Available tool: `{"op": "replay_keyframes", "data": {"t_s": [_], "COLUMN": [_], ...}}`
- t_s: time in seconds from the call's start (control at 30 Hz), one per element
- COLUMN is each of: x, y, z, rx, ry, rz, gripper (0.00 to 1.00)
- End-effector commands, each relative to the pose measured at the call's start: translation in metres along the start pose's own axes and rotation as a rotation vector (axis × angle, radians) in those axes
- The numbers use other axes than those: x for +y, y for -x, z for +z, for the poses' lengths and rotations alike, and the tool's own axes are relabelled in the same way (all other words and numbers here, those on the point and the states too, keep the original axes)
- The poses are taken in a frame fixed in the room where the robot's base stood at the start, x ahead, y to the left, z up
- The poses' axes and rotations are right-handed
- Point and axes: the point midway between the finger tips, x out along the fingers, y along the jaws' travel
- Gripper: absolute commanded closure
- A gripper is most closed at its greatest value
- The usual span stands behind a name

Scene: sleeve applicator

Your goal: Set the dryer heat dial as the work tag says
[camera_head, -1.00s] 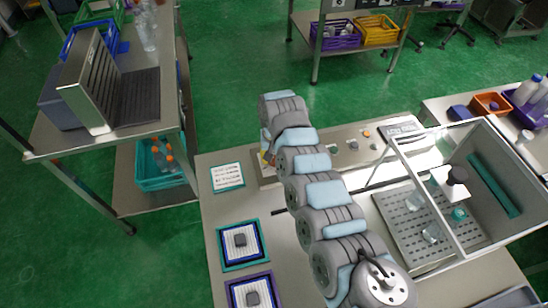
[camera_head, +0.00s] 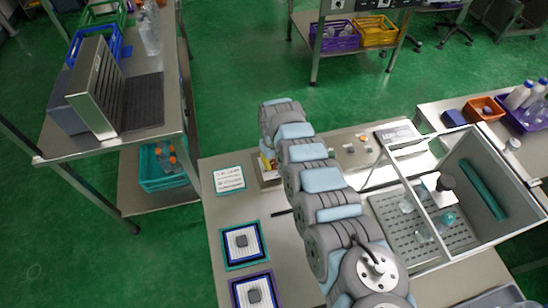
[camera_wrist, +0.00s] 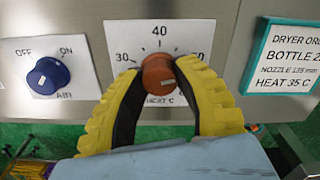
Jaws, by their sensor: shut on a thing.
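The orange heat dial (camera_wrist: 158,76) is in the middle of the wrist view, on a white plate (camera_wrist: 112,42) marked 30, 40, a partly covered number and HEAT C. My gripper (camera_wrist: 160,72) has its two yellow fingers closed on the dial from left and right. A small light mark shows low on the dial's face; I cannot tell which value the dial points to. The work tag (camera_wrist: 288,70), teal-edged and cut off at the right, reads HEAT 35 C. In the head view my arm hides most of the dryer panel and the dial.
A blue ON/OFF air knob (camera_wrist: 47,75) sits left of the dial. In the head view, a text card (camera_head: 229,179) lies on the bench, with two framed pads (camera_head: 243,243) below it. A clear-walled tank (camera_head: 480,185) stands at the right. A shelf table (camera_head: 160,140) stands at left.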

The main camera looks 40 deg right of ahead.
Motion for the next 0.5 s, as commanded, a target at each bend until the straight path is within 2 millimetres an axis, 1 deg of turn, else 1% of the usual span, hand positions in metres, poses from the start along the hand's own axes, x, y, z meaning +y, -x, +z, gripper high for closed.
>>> {"op": "replay_keyframes", "data": {"t_s": [0.03, 0.5], "x": [0.0004, 0.0003], "y": [0.0038, 0.001], "z": [0.0004, -0.0003], "rx": [-0.002, 0.0], "ry": [0.045, 0.49], "rz": [0.001, 0.0], "gripper": [1.0, 1.0]}}
